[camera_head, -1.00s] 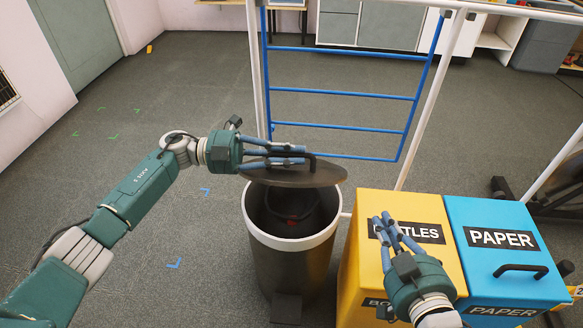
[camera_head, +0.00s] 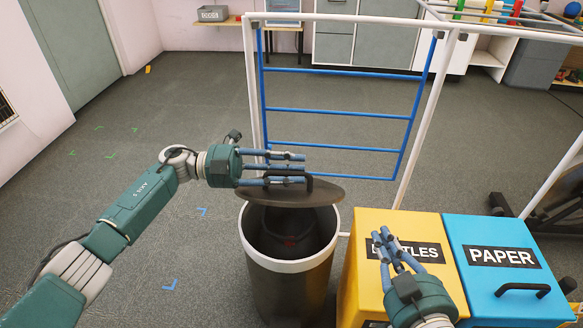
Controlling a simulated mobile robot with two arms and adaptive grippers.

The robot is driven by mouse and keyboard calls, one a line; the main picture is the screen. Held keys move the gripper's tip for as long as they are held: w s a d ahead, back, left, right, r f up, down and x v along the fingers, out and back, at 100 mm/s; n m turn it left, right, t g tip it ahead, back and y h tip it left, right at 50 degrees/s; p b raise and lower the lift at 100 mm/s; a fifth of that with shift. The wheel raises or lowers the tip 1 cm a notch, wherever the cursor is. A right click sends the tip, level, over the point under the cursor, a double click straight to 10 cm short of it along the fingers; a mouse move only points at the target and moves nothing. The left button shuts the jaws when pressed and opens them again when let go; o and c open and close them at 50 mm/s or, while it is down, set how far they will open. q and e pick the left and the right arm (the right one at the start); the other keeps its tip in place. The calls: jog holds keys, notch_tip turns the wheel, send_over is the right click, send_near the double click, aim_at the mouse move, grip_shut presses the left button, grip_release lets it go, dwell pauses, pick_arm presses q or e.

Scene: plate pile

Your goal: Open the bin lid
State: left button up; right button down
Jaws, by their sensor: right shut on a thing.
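A round dark bin (camera_head: 290,285) with a white rim stands in the middle; its mouth is partly uncovered, with something dark and reddish inside. Its dark round lid (camera_head: 325,192) is above the back of the mouth, raised and slightly tilted, with a black handle (camera_head: 308,181). My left gripper (camera_head: 301,169) has its fingers over and around that handle; whether they are closed on it is unclear. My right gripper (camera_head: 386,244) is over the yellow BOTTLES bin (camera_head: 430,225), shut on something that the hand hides.
The blue PAPER bin (camera_head: 490,230), with a black handle (camera_head: 522,289), stands right of the yellow bin. A white frame with blue rails (camera_head: 330,112) stands close behind the round bin.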

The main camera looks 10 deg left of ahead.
pick_arm(q)
jog(key=shift+a, duration=0.15)
send_over(242, 189)
jog(key=shift+w+d, duration=0.1)
jog(key=shift+d, duration=0.2)
jog(key=shift+a, duration=0.4)
